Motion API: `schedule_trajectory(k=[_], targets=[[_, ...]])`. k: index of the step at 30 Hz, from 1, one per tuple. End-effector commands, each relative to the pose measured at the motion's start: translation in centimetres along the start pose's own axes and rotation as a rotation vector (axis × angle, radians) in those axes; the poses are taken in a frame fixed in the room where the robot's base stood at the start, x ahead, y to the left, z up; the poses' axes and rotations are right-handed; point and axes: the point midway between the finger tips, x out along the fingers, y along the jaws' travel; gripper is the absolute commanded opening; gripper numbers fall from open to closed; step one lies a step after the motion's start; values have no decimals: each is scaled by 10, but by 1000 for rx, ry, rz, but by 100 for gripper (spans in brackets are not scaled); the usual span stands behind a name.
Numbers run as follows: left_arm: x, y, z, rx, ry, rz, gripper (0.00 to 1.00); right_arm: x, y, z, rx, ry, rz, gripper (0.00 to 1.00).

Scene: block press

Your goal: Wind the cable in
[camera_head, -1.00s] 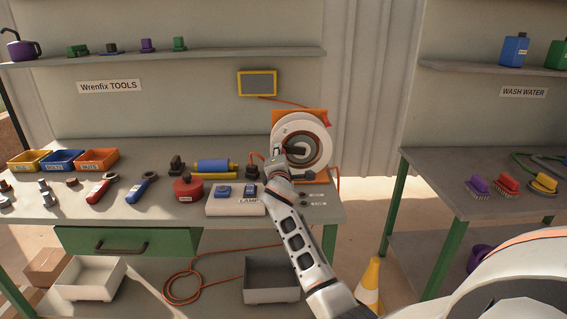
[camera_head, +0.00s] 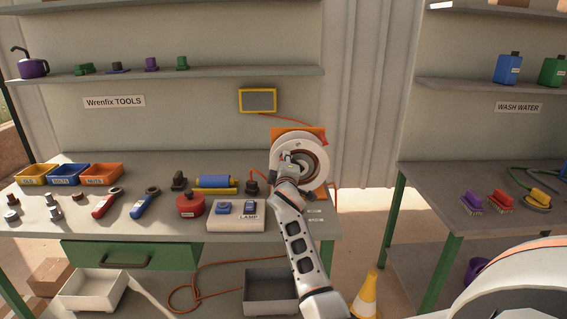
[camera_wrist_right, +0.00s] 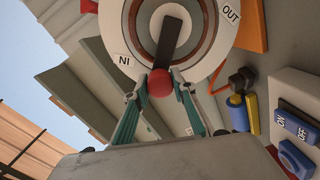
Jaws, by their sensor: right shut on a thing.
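The cable reel (camera_head: 313,146) is a white disc on an orange bracket (camera_head: 284,135) at the back right of the bench. In the right wrist view the reel (camera_wrist_right: 213,58) carries an "OUT" label and another label beside a black crank arm (camera_wrist_right: 172,38). The crank's red knob (camera_wrist_right: 160,84) sits between the fingertips of my right gripper (camera_wrist_right: 158,90). In the head view my right gripper (camera_head: 289,164) covers part of the reel's face. An orange cable (camera_head: 225,264) runs under the bench to a loop on the floor. My left gripper is out of view.
A lamp switch box (camera_head: 236,216) with blue switches, a red can (camera_head: 190,205) and a blue cylinder (camera_head: 214,181) stand left of my arm. A grey bin (camera_head: 270,285) is below the bench. A yellow cone (camera_head: 367,295) stands right of it.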

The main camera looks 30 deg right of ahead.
Motion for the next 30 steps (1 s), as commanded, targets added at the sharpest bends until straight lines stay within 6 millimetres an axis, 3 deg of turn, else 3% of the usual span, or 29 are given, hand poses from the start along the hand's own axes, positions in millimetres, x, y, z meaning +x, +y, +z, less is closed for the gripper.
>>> schedule_trajectory(k=[12,13,14,15,25,30], targets=[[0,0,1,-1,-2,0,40,0,1,1,5,0,1,0],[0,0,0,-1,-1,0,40,0,1,1,5,0,1,33],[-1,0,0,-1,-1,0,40,0,1,1,5,-1,1,41],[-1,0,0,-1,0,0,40,0,1,1,5,0,1,42],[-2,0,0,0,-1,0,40,-1,1,0,4,0,1,42],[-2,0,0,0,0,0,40,-15,0,0,5,0,1,42]])
